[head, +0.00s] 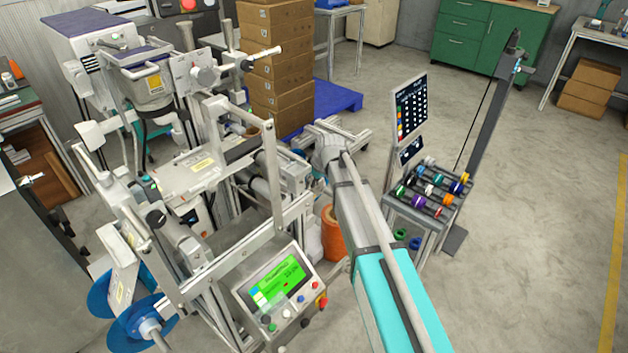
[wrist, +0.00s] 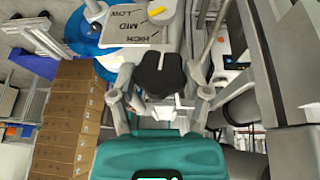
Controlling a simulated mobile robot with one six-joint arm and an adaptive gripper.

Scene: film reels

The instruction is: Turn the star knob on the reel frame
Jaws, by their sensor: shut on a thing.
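The black star knob (wrist: 158,74) shows in the wrist view, with rounded lobes facing me. My gripper (wrist: 161,86) has one finger on each side of the knob and is shut on it. The teal gripper body fills the lower middle of that view. In the head view the reel frame (head: 273,170) stands left of my arm. I cannot make out the gripper or knob there.
Stacked cardboard boxes (wrist: 68,120) stand left in the wrist view and behind the machine (head: 280,65) in the head view. A control panel (head: 275,285) with a green screen is at the front. A rack of coloured reels (head: 425,200) stands right. The right floor is open.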

